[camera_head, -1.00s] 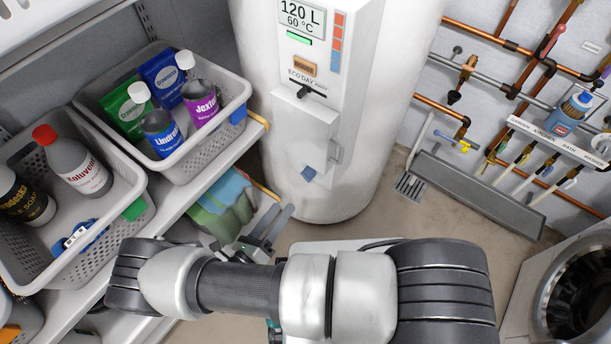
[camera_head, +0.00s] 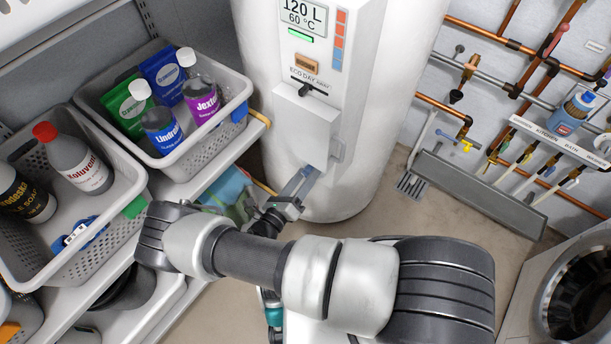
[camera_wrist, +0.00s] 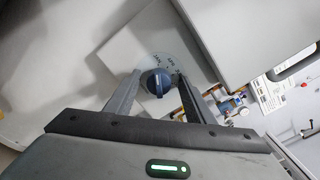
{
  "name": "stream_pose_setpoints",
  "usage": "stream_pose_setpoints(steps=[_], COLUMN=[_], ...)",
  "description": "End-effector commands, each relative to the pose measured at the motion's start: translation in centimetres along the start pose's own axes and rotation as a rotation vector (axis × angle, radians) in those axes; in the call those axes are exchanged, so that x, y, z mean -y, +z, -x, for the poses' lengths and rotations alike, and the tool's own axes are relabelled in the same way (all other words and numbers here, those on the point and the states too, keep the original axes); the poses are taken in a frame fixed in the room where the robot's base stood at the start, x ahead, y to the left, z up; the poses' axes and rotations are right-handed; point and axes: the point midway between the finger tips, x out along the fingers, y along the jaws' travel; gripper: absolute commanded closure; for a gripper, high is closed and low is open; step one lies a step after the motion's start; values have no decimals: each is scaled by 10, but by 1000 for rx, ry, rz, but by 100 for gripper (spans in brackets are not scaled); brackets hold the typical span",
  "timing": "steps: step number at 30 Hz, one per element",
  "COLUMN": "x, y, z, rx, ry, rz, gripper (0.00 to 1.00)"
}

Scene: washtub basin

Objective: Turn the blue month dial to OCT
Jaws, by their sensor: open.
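The blue month dial (camera_wrist: 155,82) sits on a pale plate with small month labels around it, at the middle of the wrist view. The labels are too small to read surely. My gripper (camera_wrist: 158,76) is open, with one finger on each side of the dial; I cannot tell whether either finger touches it. In the head view my gripper (camera_head: 300,182) is at the lower front of the white water heater (camera_head: 375,130), and its fingers largely hide the dial there.
A shelf with grey baskets (camera_head: 215,150) of bottles stands close on the left of my arm. A white box cover (camera_head: 303,118) juts from the heater above the gripper. Copper pipes (camera_head: 440,103) and valves are on the right wall. Open floor lies right of the heater.

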Motion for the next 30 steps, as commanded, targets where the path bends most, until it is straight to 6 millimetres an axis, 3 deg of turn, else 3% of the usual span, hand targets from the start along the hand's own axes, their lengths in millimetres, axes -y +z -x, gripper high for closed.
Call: stream_pose_setpoints(steps=[2, 9, 20, 30], x=[0, 0, 0, -1], y=[0, 0, -1, -2], z=[0, 0, 1, 0], rx=[0, 0, 4, 17], ry=[0, -1, -3, -16], rz=[0, 0, -54, -296], gripper=[51, 92, 92, 92])
